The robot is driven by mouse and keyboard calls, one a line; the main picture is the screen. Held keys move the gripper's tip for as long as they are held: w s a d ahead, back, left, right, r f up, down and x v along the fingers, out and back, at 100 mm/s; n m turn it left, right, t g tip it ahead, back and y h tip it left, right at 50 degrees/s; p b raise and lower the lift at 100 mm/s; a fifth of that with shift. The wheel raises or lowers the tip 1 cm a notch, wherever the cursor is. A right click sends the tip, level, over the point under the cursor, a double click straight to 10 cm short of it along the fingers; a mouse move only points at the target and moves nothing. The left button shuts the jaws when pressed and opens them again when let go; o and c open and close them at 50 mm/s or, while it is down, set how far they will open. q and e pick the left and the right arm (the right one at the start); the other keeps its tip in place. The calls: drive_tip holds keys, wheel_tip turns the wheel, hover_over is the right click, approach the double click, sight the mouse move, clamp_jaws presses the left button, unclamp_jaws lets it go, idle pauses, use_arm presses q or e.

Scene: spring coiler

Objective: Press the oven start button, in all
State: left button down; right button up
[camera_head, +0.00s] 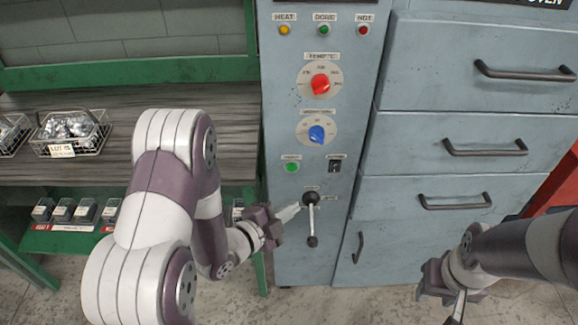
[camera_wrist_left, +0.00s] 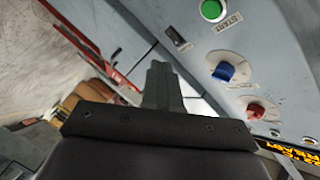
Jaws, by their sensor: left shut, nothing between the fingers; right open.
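The green start button (camera_head: 291,167) is on the blue-grey oven control panel (camera_head: 290,250), below the blue dial. It also shows at the top of the left wrist view (camera_wrist_left: 212,10), with the label START beside it. My left gripper (camera_head: 297,209) is shut and empty. Its tips are in front of the panel, below the start button and just left of the lever's black hub. In the left wrist view the closed fingers (camera_wrist_left: 162,75) are apart from the button. My right gripper (camera_head: 458,308) is open at the lower right, away from the panel.
The panel also has a red dial (camera_head: 320,84), a blue dial (camera_head: 317,133), a black switch (camera_head: 335,166) and a lever (camera_head: 312,222). Drawers with black handles (camera_head: 485,148) stand right. A workbench (camera_head: 110,97) with wire baskets (camera_head: 72,134) stands left.

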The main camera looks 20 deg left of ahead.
sight(292, 168)
use_arm(q)
drive_tip(key=w+a, duration=0.2)
drive_tip(key=w, duration=0.6)
drive_tip(key=shift+w, duration=0.4)
drive_tip(key=shift+w+a+f, duration=0.1)
drive_tip(key=shift+a, duration=0.05)
idle(1.9)
drive_tip(key=shift+w, duration=0.3)
drive_tip(key=shift+w+a+b, duration=0.2)
drive_tip(key=shift+w+b, duration=0.15)
idle(0.5)
idle(0.3)
drive_tip(key=shift+s+d, duration=0.25)
drive_tip(key=shift+s, duration=0.5)
